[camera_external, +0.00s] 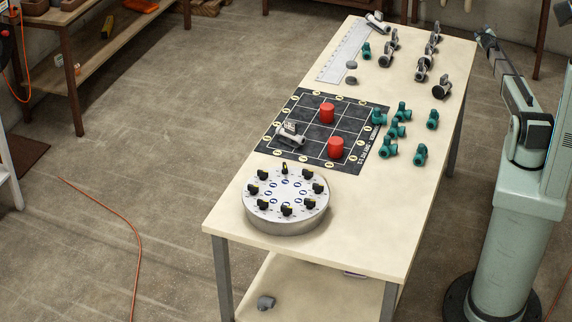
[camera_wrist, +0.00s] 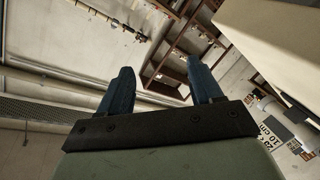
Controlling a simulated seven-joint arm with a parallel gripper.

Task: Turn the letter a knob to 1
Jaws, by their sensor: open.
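A round grey dial base (camera_external: 285,226) with a white top stands near the front end of the table. Several black knobs (camera_external: 287,210) are set in a ring around its top, with small blue marks inside the ring. The letters and numbers are too small to read, so I cannot tell which knob is a or where it points. My gripper (camera_wrist: 162,85) shows in the wrist view with its two blue fingers apart and nothing between them. It is away from the dial, which is not in the wrist view.
A dark grid board (camera_external: 310,113) holds two red cylinders (camera_external: 336,148) and a grey pipe fitting (camera_external: 290,134). Teal fittings (camera_external: 420,155) stand to its right, grey valves (camera_external: 441,88) behind. A clear ruler-like plate (camera_external: 344,50) lies at the far left. The table (camera_external: 370,220) right of the dial is bare.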

